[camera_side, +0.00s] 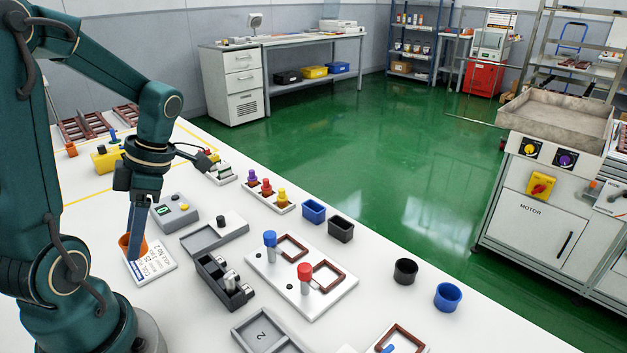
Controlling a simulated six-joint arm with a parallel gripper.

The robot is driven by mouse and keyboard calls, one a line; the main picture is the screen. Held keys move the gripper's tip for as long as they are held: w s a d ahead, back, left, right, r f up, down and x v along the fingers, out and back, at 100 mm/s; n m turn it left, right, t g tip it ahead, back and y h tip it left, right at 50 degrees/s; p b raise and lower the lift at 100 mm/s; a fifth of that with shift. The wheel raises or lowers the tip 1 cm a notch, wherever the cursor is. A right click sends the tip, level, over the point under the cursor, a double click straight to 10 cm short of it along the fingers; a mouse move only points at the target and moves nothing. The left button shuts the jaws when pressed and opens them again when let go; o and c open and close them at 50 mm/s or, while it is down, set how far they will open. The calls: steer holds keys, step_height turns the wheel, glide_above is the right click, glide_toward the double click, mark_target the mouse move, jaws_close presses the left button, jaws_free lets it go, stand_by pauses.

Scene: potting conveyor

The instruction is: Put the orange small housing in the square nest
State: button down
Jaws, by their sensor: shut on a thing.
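My gripper (136,232) points down at the left of the table, with its fingers shut on an orange housing (125,244). The housing is partly hidden by the fingers and is low, at the left edge of a white printed card (152,268); I cannot tell whether it touches the card or table. Brown square frames on a white plate, one at the back (302,244) and one nearer (338,271), look like square nests. Another brown square frame (418,337) is at the bottom edge. I cannot tell which one is the task's nest.
Blue-topped (270,239) and red-topped (305,271) posts stand beside the frames. A dark box with cylinders (225,284), a grey tray (203,238) and a grey control box (176,218) lie between gripper and plate. Blue (448,297) and black (405,271) cups stand right.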

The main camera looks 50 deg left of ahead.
steer(key=w+d+f, duration=0.2)
steer(key=w, duration=0.1)
steer(key=w+d+f, duration=0.1)
steer(key=w, duration=0.1)
steer(key=shift+w+d+f, duration=0.1)
steer(key=shift+d+f, duration=0.05)
steer(key=shift+f, duration=2.25)
steer(key=shift+f, duration=0.1)
steer(key=shift+c, duration=1.8)
jaws_free()
